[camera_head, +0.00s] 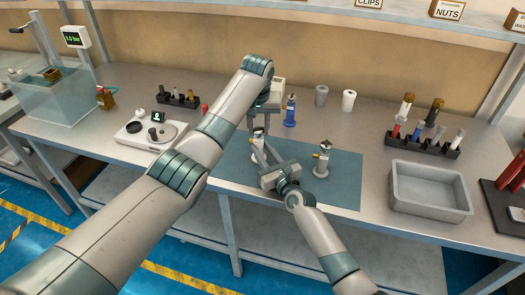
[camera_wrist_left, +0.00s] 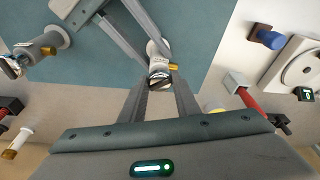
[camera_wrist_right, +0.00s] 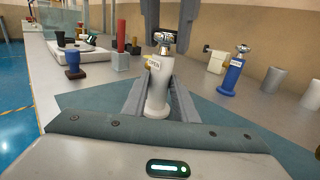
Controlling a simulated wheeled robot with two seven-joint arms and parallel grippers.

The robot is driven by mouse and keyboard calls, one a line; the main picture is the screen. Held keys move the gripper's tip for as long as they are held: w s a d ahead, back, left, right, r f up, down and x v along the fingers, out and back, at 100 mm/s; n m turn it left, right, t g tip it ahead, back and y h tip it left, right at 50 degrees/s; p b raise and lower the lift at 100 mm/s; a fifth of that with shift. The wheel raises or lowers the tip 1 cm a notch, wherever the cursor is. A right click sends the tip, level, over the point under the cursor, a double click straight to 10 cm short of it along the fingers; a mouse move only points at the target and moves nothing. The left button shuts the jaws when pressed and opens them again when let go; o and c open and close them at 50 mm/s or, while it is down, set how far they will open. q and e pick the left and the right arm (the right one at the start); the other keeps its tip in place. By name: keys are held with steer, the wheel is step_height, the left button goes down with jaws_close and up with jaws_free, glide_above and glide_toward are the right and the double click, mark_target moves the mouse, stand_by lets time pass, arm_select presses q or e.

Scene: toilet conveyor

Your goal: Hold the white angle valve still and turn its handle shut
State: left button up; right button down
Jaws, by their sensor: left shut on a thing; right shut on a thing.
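The white angle valve (camera_wrist_right: 156,90) stands upright on the blue-green mat (camera_head: 343,187), with an OPEN tag (camera_wrist_right: 153,63) on it. My right gripper (camera_head: 260,156) is shut on its body from the near side, one finger on each flank in the right wrist view. My left gripper (camera_wrist_left: 160,84) comes from above and is shut on the metal handle (camera_wrist_right: 164,38) at the top. The valve body also shows in the left wrist view (camera_wrist_left: 154,50), between the right fingers. In the head view the valve is partly hidden by my grippers.
A second pale valve (camera_head: 321,163) stands on the mat to the right. A blue valve (camera_head: 290,112) stands behind. A grey tray (camera_head: 428,210) and a rack of markers (camera_head: 423,140) are at the right. A scale (camera_head: 150,133) is at the left.

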arm_select(q)
steer(key=shift+m+h, duration=0.4)
steer(key=shift+m, duration=1.2)
steer(key=shift+a+m+h, duration=0.1)
steer(key=shift+m+h, duration=0.2)
steer(key=shift+m, duration=1.1)
steer(key=shift+m+g+h, duration=0.3)
steer(key=shift+m+g, duration=0.1)
steer(key=shift+m, duration=0.9)
steer(key=o, duration=0.8)
steer(key=shift+c, duration=0.2)
